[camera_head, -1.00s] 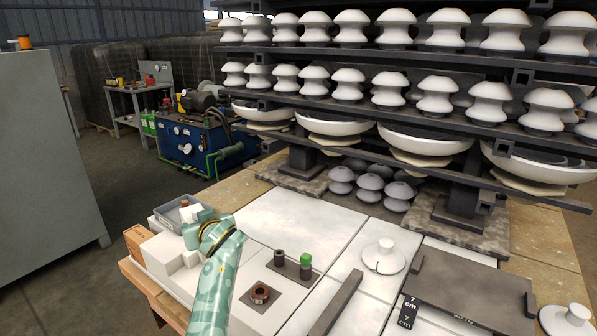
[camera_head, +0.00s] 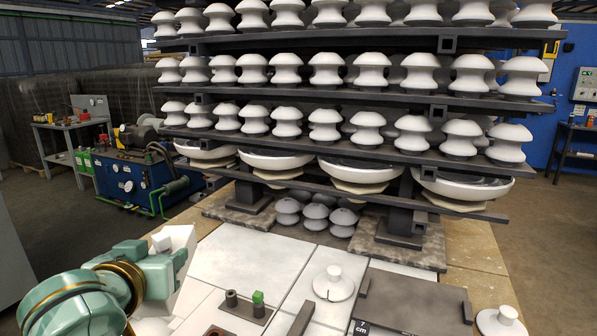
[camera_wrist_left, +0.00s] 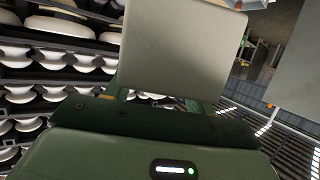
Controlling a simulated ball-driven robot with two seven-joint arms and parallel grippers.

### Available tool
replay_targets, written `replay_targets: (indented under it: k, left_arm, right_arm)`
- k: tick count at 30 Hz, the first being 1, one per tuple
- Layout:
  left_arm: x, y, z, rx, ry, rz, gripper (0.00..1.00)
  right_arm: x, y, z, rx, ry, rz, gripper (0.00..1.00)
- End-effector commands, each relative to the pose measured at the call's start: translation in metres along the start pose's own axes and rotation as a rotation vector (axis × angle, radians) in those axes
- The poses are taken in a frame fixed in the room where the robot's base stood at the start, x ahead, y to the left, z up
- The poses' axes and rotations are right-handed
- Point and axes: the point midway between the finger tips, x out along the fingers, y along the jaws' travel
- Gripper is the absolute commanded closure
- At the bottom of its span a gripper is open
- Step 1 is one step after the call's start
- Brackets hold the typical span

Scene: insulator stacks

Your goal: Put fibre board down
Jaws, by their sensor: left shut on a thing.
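The fibre board (camera_head: 182,238) is a pale, flat piece at the end of my left arm, at the lower left of the head view. My left gripper (camera_head: 165,272) is shut on it and holds it up near the left part of the white-topped table (camera_head: 255,255). In the left wrist view the board (camera_wrist_left: 180,45) is a broad grey-green panel standing out beyond the dark green jaws (camera_wrist_left: 160,102). The jaws hide its near edge. Whether the board touches anything cannot be told. My right gripper is not in view.
A small plate carries dark posts and a green cap (camera_head: 258,297). A white insulator (camera_head: 333,285), a dark bar (camera_head: 302,318) and a dark grey plate (camera_head: 415,300) are to the right. Racks of insulators (camera_head: 325,75) stand behind. The white surface left of centre is bare.

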Motion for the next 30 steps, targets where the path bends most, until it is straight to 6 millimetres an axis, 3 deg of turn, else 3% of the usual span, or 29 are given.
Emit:
replay_targets:
  k: [6, 26, 30]
  left_arm:
    - [-0.032, 0.014, -0.005, 0.022, 0.001, 0.066, 0.81]
    - [-0.030, 0.015, 0.008, 0.018, -0.002, 0.067, 0.81]
    - [-0.024, 0.012, 0.031, 0.007, -0.016, 0.054, 0.81]
  right_arm:
    - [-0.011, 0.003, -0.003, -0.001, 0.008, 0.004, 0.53]
    - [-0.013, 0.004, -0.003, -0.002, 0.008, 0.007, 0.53]
    - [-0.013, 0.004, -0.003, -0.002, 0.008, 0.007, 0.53]
